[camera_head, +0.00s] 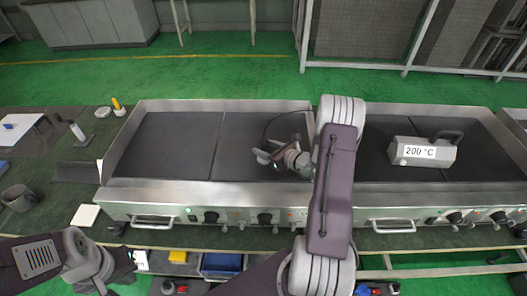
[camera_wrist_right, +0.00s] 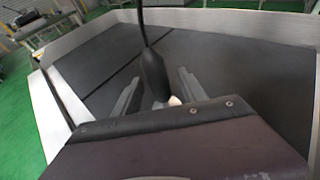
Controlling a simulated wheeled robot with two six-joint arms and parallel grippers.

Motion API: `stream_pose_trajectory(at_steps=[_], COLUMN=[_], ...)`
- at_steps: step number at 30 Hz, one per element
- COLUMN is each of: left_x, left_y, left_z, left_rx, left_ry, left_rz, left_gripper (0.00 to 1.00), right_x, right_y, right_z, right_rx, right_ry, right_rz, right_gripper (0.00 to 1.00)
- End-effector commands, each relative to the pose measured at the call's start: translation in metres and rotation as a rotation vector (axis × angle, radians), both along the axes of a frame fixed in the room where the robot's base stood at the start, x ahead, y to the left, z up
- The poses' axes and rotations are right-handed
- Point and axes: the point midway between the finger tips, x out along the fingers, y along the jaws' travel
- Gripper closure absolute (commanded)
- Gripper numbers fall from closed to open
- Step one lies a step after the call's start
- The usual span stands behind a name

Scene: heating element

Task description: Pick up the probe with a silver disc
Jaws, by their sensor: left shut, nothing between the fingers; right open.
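The probe (camera_wrist_right: 153,72) shows in the right wrist view as a black handle with a black cable rising from its top and a pale tip low down. Its silver disc is not clearly visible. My right gripper (camera_wrist_right: 160,86) is open, with a grey finger on each side of the handle. In the head view my right gripper (camera_head: 264,157) is low over the dark griddle plate, and a thin black cable (camera_head: 283,117) loops beside it. The probe body is hidden there. My left gripper (camera_head: 112,272) is shut and empty at the lower left, in front of the griddle.
A grey meter box (camera_head: 425,151) reading 200 °C stands on the right plate. The steel griddle (camera_head: 150,187) has a raised rim and front knobs. The left table holds a dark mug (camera_head: 18,198), a white pad (camera_head: 85,215) and an orange-topped item (camera_head: 117,105).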

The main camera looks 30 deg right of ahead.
Motion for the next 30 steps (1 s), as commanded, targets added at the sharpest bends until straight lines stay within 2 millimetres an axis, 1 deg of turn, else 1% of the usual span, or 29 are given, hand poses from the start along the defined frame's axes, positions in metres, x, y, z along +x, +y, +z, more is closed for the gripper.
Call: stream_pose_trajectory(at_steps=[1, 3, 6, 13, 14, 15, 17, 18, 19, 27, 30], left_x=[0.000, 0.000, 0.000, 0.000, 0.000, 0.000, 0.000, 0.000, 0.000, 0.000, 0.000], left_y=[0.000, 0.000, 0.000, 0.000, 0.000, 0.000, 0.000, 0.000, 0.000, 0.000, 0.000], left_z=[0.004, 0.004, 0.004, 0.004, 0.004, 0.004, 0.004, 0.004, 0.004, 0.004, 0.004], left_rx=[0.000, 0.000, 0.000, 0.000, 0.000, 0.000, 0.000, 0.000, 0.000, 0.000, 0.000], left_ry=[0.000, 0.000, 0.000, 0.000, 0.000, 0.000, 0.000, 0.000, 0.000, 0.000, 0.000], left_rz=[0.000, 0.000, 0.000, 0.000, 0.000, 0.000, 0.000, 0.000, 0.000, 0.000, 0.000], left_gripper=[1.00, 1.00, 1.00, 1.00, 1.00, 1.00, 1.00, 1.00, 1.00, 1.00, 1.00], right_x=[0.009, 0.021, 0.030, 0.032, 0.032, 0.032, 0.032, 0.032, 0.032, 0.032, 0.032], right_y=[0.004, 0.007, 0.009, 0.009, 0.009, 0.009, 0.009, 0.009, 0.009, 0.009, 0.009], right_z=[-0.001, -0.006, -0.010, -0.010, -0.010, -0.010, -0.010, -0.010, -0.010, -0.010, -0.006], right_rx=[0.000, -0.001, 0.000, 0.000, -0.001, -0.001, -0.001, -0.001, -0.001, -0.001, -0.001], right_ry=[0.000, -0.001, 0.000, 0.000, 0.000, 0.000, 0.000, 0.000, 0.000, 0.000, -0.001], right_rz=[0.005, 0.005, 0.003, 0.001, 0.001, 0.001, 0.001, 0.001, 0.001, 0.001, 0.002], right_gripper=[0.50, 0.50, 0.50, 0.50, 0.59, 0.70, 0.87, 0.98, 1.00, 1.00, 1.00])
